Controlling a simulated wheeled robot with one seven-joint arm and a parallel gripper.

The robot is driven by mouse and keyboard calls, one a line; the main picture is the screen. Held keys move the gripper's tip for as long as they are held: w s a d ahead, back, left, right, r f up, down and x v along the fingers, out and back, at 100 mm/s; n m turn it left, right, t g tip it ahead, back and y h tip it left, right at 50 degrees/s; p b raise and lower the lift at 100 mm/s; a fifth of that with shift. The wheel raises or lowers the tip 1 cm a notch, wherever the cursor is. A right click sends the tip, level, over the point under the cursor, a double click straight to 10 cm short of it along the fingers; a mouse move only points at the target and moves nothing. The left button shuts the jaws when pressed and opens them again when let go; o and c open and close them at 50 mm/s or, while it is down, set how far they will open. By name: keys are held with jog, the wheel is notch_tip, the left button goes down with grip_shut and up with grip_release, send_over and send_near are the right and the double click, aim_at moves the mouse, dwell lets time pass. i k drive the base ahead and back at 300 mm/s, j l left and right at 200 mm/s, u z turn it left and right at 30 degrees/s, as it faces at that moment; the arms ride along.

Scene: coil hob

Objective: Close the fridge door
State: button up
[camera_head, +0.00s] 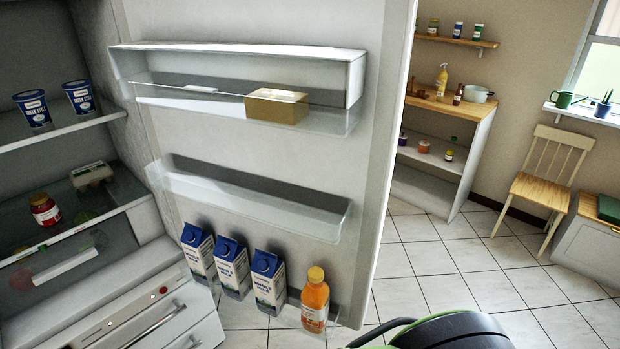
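The fridge door (265,152) stands wide open, and its inner side faces me. Its upper shelf (330,68) holds a yellow box (277,105). Its bottom rack holds several blue and white milk cartons (232,266) and an orange juice bottle (315,298). The open fridge body (62,132) is at the left, with cups, a jar and an egg carton on its shelves. A black and green rounded part at the bottom edge seems to be my arm. My gripper's fingers do not show.
A wooden shelf unit (478,120) with bottles and a bowl stands behind the door's right edge. A wooden chair (541,185) and a low cabinet (592,240) are at the right. The tiled floor (440,255) between them is clear.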

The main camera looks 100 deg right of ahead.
aim_at(313, 191)
jog(key=k+j, duration=0.1)
jog(key=k, duration=0.5)
jog(key=k+j, duration=0.15)
jog(key=k, duration=0.45)
jog(key=k+l, duration=0.2)
jog(key=l, duration=0.15)
jog(key=k+l, duration=0.2)
jog(key=l, duration=0.15)
jog(key=k+l, duration=0.2)
jog(key=l, duration=0.15)
jog(key=k+l, duration=0.2)
jog(key=l, duration=0.6)
jog(key=i+l, duration=0.1)
jog(key=l, duration=0.45)
jog(key=l+z, duration=0.1)
jog(key=l, duration=0.5)
jog(key=k+u, duration=0.1)
jog(key=u, duration=1.35)
